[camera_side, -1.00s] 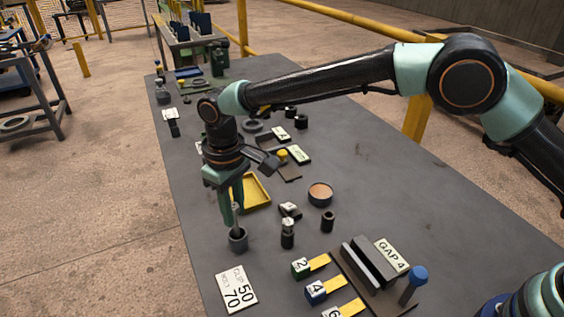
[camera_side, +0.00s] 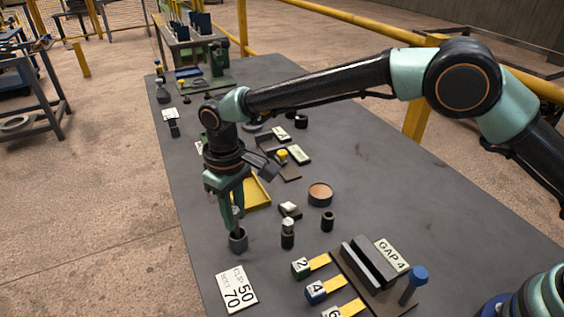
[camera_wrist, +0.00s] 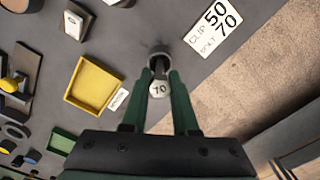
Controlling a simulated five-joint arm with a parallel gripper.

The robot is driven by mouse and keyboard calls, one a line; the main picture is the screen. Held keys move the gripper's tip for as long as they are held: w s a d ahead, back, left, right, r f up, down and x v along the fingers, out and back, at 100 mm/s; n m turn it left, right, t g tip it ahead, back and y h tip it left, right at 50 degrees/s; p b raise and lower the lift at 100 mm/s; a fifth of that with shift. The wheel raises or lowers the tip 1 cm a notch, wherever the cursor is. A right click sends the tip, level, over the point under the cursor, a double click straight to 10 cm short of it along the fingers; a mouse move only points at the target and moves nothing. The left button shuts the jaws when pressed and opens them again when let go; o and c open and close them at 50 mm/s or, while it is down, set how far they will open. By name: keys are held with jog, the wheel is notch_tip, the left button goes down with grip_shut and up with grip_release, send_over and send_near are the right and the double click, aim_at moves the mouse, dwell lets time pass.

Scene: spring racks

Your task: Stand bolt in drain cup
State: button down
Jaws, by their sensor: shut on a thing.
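The drain cup (camera_side: 238,242) is a small dark grey cylinder standing on the table near its left edge; it also shows in the wrist view (camera_wrist: 158,52). My gripper (camera_side: 238,214) points down directly over it. In the wrist view my gripper's green fingers (camera_wrist: 161,85) are shut on a bolt (camera_wrist: 159,89) whose pale head is marked 70. The bolt's shank reaches down to the cup's mouth and looks to be at least partly inside. The cup wall and fingers hide its lower end, so its depth is unclear.
A sign reading CLIP 50, BOLT 70 (camera_side: 236,289) lies in front of the cup. A yellow tray (camera_wrist: 93,84) is behind it. Small dark cylinders (camera_side: 288,240) stand to the right, with a gap block (camera_side: 376,262) and numbered tabs farther right.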

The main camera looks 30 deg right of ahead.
jog(key=shift+f, duration=1.3)
dwell(1.1)
jog(key=c, duration=0.6)
grip_release()
notch_tip(320, 180, up, 12)
jog(key=s+d+r+m+t+y, duration=0.1)
jog(key=d+r+m, duration=0.1)
jog(key=d+r, duration=0.5)
jog(key=s+d+r+m+t, duration=0.1)
jog(key=d+r, duration=0.3)
jog(key=d, duration=0.7)
jog(key=s+d+f+m+t+h, duration=0.1)
jog(key=s+d+f+m+t, duration=0.2)
jog(key=s+d, duration=0.9)
jog(key=d, duration=0.4)
jog(key=shift+s+m+t, duration=0.25)
jog(key=shift+m+t, duration=0.05)
